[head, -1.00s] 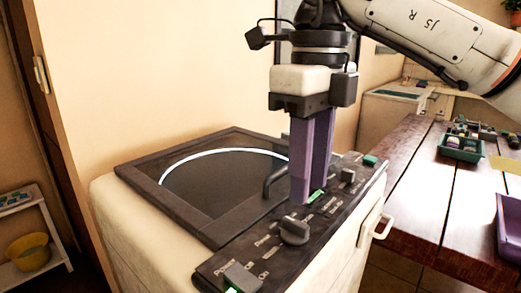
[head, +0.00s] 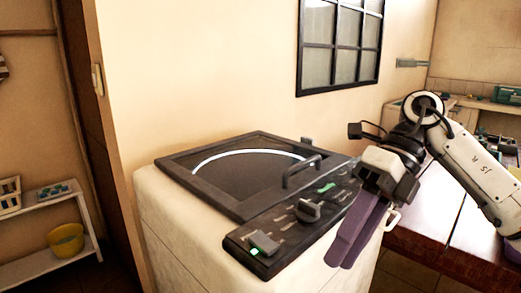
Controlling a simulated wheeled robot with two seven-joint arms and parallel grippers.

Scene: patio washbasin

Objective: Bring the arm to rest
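My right gripper (head: 345,262) hangs at the right of the washing machine (head: 165,215), in front of the panel's right side. Its purple fingers point down and lie together with nothing visible between them. They look clear of the panel, though the exact gap cannot be told. The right arm comes in from the right edge, bent at a joint above the gripper. The machine's dark lid (head: 240,172) is down, with a handle (head: 300,170) on it. My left gripper is not in view.
The control panel (head: 285,238) carries a dark knob (head: 309,211), a grey switch (head: 264,241) and a lit green light (head: 254,252). A wooden table (head: 425,225) stands at the right, behind my arm. A shelf with a yellow bucket (head: 66,241) is at the left.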

